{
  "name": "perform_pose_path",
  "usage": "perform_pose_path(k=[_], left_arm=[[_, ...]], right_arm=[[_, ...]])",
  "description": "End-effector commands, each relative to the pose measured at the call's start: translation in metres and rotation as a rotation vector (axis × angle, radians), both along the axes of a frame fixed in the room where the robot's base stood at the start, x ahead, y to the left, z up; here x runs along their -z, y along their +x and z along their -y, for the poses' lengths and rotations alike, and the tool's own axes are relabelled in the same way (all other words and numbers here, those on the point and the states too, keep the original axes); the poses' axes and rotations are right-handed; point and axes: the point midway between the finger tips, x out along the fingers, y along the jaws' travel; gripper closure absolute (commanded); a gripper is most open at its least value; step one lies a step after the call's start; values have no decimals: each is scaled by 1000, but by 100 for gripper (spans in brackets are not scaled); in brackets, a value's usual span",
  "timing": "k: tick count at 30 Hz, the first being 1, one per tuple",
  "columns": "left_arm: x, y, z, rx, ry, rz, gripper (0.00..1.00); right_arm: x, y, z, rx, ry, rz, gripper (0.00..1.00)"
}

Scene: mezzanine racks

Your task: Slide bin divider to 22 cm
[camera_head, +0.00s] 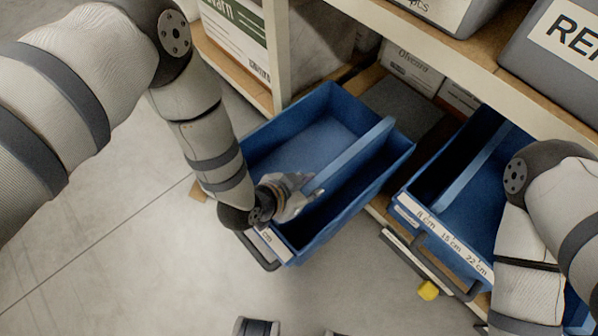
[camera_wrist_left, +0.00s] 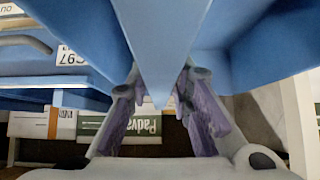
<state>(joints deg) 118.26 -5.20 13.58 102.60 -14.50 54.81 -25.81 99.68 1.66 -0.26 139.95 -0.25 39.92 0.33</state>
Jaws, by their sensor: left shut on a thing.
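The bin divider (camera_head: 356,148) is a long, light-blue upright panel inside the left blue bin (camera_head: 392,178). It runs the length of the bin, right of its middle. My left gripper (camera_head: 312,190) reaches into the bin's front and is shut on the divider's near end. The left wrist view shows the divider (camera_wrist_left: 157,45) between the two purple-padded fingers (camera_wrist_left: 165,105). The bin's front scale label (camera_head: 268,242) is mostly hidden by my left wrist. My right gripper is out of view; only its arm shows.
A second blue bin (camera_head: 400,190) with a label reading 8, 15 and 22 cm stands to the right, partly behind my right arm. Its black handle (camera_head: 425,265) sticks out. Grey bins (camera_head: 560,50) and a rack post (camera_head: 276,50) are behind. A yellow object (camera_head: 428,291) is below.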

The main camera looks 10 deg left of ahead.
Motion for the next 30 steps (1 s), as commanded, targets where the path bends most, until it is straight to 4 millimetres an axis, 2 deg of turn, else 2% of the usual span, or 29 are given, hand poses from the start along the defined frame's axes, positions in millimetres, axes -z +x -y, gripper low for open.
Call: perform_pose_path(k=[8, 9, 11, 21, 23, 30], left_arm=[[1, -5, 5, 11, -8, -9, 100], [1, -5, 6, 11, -8, -9, 71], [1, -5, 6, 11, -8, -9, 60], [-3, -6, 1, 8, -5, -6, 60], [-10, -11, -4, 8, -5, -6, 60], [-56, -48, -31, 8, -5, -8, 60]], right_arm=[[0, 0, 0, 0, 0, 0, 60], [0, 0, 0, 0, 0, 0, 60], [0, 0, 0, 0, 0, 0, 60], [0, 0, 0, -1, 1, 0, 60], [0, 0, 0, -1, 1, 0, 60], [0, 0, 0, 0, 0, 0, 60]])
